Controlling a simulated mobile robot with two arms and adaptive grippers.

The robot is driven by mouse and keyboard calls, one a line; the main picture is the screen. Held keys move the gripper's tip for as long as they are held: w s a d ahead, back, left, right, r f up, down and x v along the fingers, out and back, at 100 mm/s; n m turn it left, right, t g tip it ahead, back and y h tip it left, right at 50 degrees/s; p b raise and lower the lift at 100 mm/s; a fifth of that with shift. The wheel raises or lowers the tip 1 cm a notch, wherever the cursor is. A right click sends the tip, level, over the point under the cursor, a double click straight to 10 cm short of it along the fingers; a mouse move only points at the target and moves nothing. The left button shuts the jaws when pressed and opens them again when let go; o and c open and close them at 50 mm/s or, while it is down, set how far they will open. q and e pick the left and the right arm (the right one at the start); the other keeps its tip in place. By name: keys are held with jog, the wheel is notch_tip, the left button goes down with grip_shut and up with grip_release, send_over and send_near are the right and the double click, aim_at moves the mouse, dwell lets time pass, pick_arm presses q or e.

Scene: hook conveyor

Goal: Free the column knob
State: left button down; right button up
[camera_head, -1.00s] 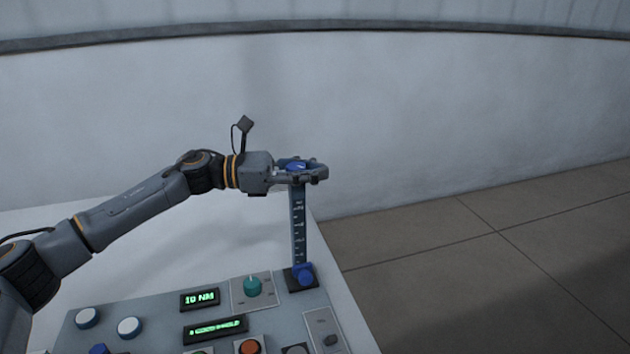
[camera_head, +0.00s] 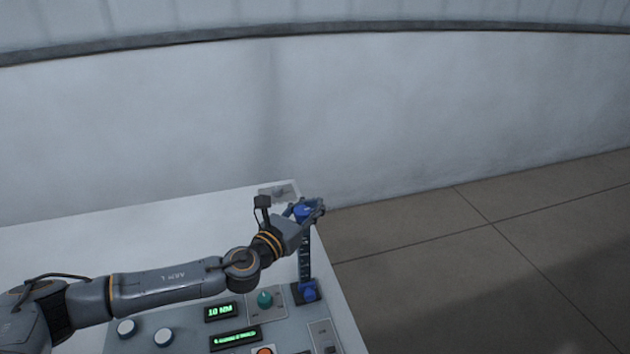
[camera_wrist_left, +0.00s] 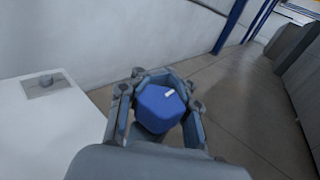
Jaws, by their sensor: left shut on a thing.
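The column knob is blue with a small white mark on top. In the left wrist view the knob (camera_wrist_left: 160,106) sits between the fingers of my left gripper (camera_wrist_left: 158,92). In the head view the knob (camera_head: 304,212) tops the dark column (camera_head: 304,262), which carries white scale marks and stands upright on the panel. My left gripper (camera_head: 308,209) is shut on the knob from the left. A blue part (camera_head: 309,291) sits at the column's foot. My right gripper is not in view.
The control panel (camera_head: 180,320) holds a green knob (camera_head: 265,299), white buttons and two green displays, one reading 10 NM. A small grey plate (camera_wrist_left: 47,85) lies on the white table (camera_head: 130,240). Open tiled floor (camera_head: 450,260) is to the right.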

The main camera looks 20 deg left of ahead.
pick_arm(q)
jog(key=n+y+p, duration=0.1)
jog(key=y, duration=0.1)
jog(key=n+y+p, duration=0.1)
jog(key=y, duration=0.1)
jog(key=a+n+y+p, duration=0.1)
jog(key=n, duration=0.1)
jog(key=shift+r+t+y+p, duration=0.15)
jog(key=shift+t+y+p, duration=0.15)
jog(key=shift+t+y, duration=0.1)
jog(key=shift+s+a+f+n+g+y+p, duration=0.2)
jog(key=shift+a+n+g+y, duration=0.3)
jog(key=shift+n+g+y, duration=1.65)
jog(key=shift+s+a+r+n+g+y+p, duration=0.15)
jog(key=shift+s+a+n+g+y, duration=0.5)
jog(key=shift+n+y, duration=1.65)
jog(key=shift+w+a+f+n+g+y+p, duration=0.1)
jog(key=shift+a+f+n+g+y+p, duration=0.15)
jog(key=shift+n+g+y, duration=2.15)
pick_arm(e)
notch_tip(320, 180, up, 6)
pick_arm(q)
jog(key=shift+s+a+r+m+t+y, duration=0.1)
jog(key=shift+m+t+y, duration=0.2)
jog(key=shift+m+y, duration=0.55)
jog(key=c, duration=1.1)
grip_release()
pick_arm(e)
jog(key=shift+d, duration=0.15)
